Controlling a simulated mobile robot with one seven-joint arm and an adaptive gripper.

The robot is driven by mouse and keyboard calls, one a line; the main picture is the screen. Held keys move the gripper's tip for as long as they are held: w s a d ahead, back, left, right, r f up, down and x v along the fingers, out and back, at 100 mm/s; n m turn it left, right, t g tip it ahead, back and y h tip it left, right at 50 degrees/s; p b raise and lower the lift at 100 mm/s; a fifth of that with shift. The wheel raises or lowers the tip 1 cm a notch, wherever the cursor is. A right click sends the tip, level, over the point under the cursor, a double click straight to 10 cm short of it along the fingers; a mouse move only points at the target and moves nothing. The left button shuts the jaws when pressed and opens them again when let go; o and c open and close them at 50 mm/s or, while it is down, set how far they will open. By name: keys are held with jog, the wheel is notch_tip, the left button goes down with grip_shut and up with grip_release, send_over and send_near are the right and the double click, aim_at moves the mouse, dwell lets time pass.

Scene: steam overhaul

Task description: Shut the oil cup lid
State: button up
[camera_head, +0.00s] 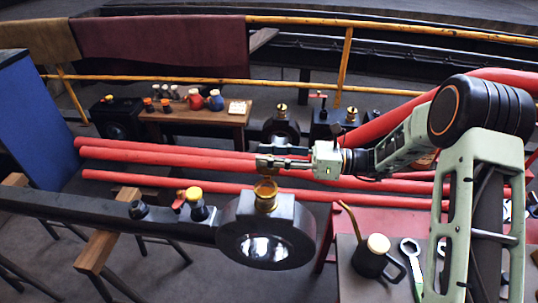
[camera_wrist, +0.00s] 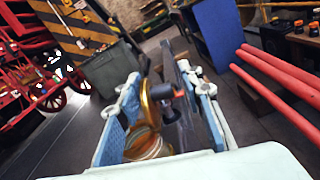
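The brass oil cup (camera_head: 266,198) stands on top of the dark round rod end in the head view. Its lid (camera_wrist: 149,103) appears raised, a gold disc tilted up on edge above the brass body (camera_wrist: 147,143) in the wrist view, with a dark knob beside it. My gripper (camera_head: 262,162) is just above the cup in the head view. In the wrist view my gripper (camera_wrist: 163,92) has its two blue-padded fingers apart, with the cup and lid showing between them. I cannot tell whether a finger touches the lid.
The dark rod (camera_head: 110,209) runs left, carrying a yellow-topped fitting (camera_head: 196,205). Red rails (camera_head: 180,155) pass behind my gripper. A wooden table (camera_head: 200,115) stands at the back.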

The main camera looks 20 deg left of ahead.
aim_at(267, 169)
jog(key=shift+c, duration=0.4)
grip_shut()
jog(key=shift+w, duration=0.1)
